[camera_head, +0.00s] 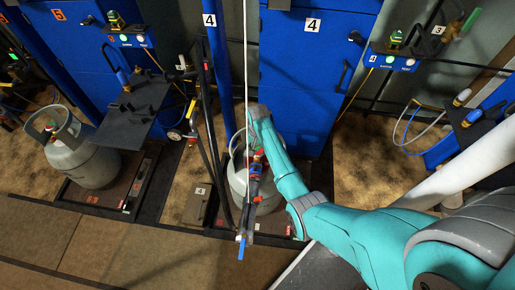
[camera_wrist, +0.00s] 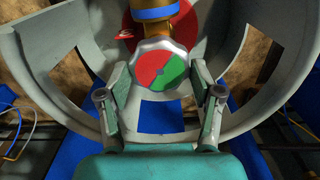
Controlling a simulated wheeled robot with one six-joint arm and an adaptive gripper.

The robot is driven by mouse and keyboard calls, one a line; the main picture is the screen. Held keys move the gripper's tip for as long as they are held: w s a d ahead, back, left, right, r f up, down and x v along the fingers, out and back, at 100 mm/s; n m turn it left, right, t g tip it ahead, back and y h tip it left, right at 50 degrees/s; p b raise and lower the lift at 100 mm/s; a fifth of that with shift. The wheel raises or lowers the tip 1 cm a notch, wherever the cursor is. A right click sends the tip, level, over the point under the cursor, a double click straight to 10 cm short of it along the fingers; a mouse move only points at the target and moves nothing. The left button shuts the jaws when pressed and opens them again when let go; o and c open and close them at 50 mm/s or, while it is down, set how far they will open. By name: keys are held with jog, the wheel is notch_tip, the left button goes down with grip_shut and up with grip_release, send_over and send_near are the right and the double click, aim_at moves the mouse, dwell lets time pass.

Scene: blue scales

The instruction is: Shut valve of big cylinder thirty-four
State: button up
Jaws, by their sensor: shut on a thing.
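A valve knob (camera_wrist: 163,67) with a red half and a green half sits in the middle of the wrist view. My gripper (camera_wrist: 163,76) has one finger on each side of the knob and is shut on it. A grey curved collar (camera_wrist: 55,52) surrounds the valve. In the head view a grey cylinder (camera_head: 238,184) stands at the station marked 4, partly hidden by my arm, a hose and hanging fittings. The valve and my fingertips cannot be made out there. No number thirty-four is readable on the cylinder.
A second grey cylinder (camera_head: 83,155) stands on a scale at the left. Blue cabinets (camera_head: 305,75) line the back. Black hoses (camera_head: 214,135) and a hanging line with a blue-handled valve (camera_head: 241,248) are close to my arm. The floor at the lower left (camera_head: 110,245) is clear.

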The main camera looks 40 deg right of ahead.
aim_at(258, 150)
jog(key=m, duration=0.4)
jog(key=shift+s+m, duration=0.1)
jog(key=shift+m, duration=0.2)
jog(key=m, duration=0.4)
jog(key=shift+m, duration=0.4)
jog(key=o, duration=1.1)
jog(key=shift+o, duration=0.2)
jog(key=shift+r, duration=0.1)
notch_tip(258, 150, up, 12)
jog(key=shift+s, duration=0.1)
